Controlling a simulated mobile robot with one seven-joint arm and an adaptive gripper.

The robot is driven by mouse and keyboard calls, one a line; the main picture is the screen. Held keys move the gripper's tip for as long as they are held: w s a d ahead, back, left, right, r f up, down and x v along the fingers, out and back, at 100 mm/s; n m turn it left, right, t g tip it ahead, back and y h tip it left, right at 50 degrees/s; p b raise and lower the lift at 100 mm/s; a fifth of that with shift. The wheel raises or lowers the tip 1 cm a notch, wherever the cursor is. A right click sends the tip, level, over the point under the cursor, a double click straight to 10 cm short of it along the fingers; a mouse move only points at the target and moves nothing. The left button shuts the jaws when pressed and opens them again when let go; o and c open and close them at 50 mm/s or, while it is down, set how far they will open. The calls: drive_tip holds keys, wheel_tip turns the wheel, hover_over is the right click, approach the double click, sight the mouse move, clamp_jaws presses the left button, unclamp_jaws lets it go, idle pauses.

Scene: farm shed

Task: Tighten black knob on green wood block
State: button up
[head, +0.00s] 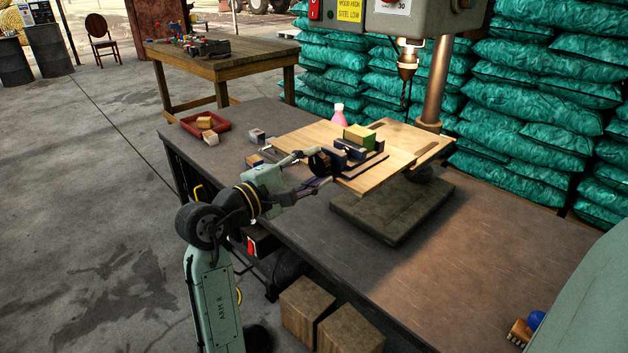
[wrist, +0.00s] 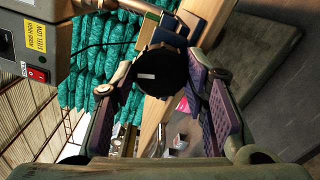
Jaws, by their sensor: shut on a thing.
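The green wood block (head: 359,136) sits in a dark blue vise (head: 372,159) on the wooden drill-press table (head: 400,160). The black knob (head: 319,161) is at the near-left end of the vise. My gripper (head: 308,168) reaches in from the left and is shut on the knob. In the wrist view the round black knob (wrist: 162,74) with a small white mark sits between the two purple-padded fingers (wrist: 160,88). The knob's far side and most of the vise are hidden in that view.
A drill chuck (head: 407,62) hangs above the table. A pink bottle (head: 339,114) stands behind the wooden board. A red tray (head: 205,126) with wood blocks is at the left of the bench (head: 400,270). The bench's front right is mostly clear.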

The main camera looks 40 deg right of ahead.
drive_tip(key=m+b, duration=0.1)
drive_tip(key=m, duration=0.1)
drive_tip(key=f+m+b, duration=0.1)
drive_tip(key=m, duration=0.1)
drive_tip(key=shift+s+b, duration=0.1)
drive_tip(key=shift+b, duration=0.2)
drive_tip(key=m+b, duration=0.4)
drive_tip(key=m, duration=0.1)
drive_tip(key=shift+m, duration=0.3)
drive_tip(key=m+b, duration=0.4)
drive_tip(key=m, duration=0.1)
drive_tip(key=m+b, duration=0.3)
drive_tip(key=m, duration=0.2)
drive_tip(key=shift+r+m, duration=0.15)
drive_tip(key=shift+m, duration=0.15)
drive_tip(key=o, duration=0.9)
drive_tip(key=shift+r+m, duration=0.25)
drive_tip(key=shift+m, duration=0.15)
drive_tip(key=o, duration=0.4)
drive_tip(key=shift+r, duration=0.1)
drive_tip(key=a, duration=0.9)
drive_tip(key=shift+s, duration=0.3)
